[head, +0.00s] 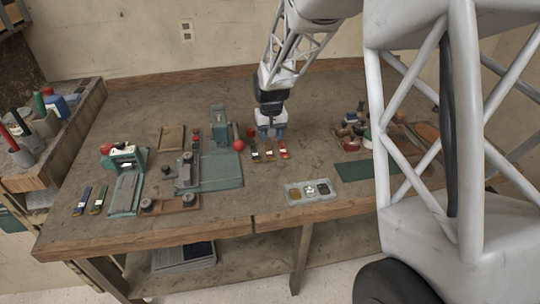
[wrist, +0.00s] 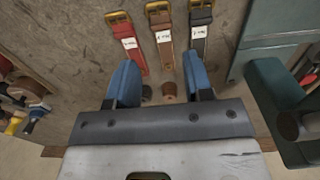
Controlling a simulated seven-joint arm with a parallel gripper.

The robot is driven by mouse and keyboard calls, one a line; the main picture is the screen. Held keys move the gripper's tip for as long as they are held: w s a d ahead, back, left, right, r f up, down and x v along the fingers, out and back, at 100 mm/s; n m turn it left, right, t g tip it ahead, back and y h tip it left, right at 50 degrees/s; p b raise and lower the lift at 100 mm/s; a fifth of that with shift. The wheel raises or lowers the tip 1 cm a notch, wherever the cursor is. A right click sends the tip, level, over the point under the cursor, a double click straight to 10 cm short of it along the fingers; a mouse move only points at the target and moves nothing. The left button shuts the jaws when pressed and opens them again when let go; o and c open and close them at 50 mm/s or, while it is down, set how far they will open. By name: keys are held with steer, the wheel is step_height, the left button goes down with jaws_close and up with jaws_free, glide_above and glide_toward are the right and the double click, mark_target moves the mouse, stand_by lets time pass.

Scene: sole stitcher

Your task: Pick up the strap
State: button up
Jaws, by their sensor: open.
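Three straps with brass-coloured buckles and white tags lie side by side on the bench. In the wrist view they are a red strap (wrist: 132,45), a brown strap (wrist: 162,38) and a dark strap (wrist: 199,38). In the head view the red strap (head: 283,153) is at the right, the brown strap (head: 269,154) in the middle and the dark strap (head: 255,155) at the left. My gripper (head: 271,134) is open and empty, just behind the straps. In the wrist view its blue fingers (wrist: 160,72) stand apart, with the brown strap's line between them. Its exact height is unclear.
Small spools (wrist: 168,92) stand near the fingers. A green machine (head: 219,127) with a red knob (head: 239,145) is to the left. A compartment tray (head: 312,191) lies in front, a green mat (head: 366,170) to the right.

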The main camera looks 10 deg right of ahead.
mark_target(270, 153)
steer(key=shift+f, duration=1)
steer(key=shift+s+a+f, duration=0.15)
steer(key=shift+f, duration=2.45)
steer(key=c, duration=0.7)
steer(key=shift+r, duration=0.2)
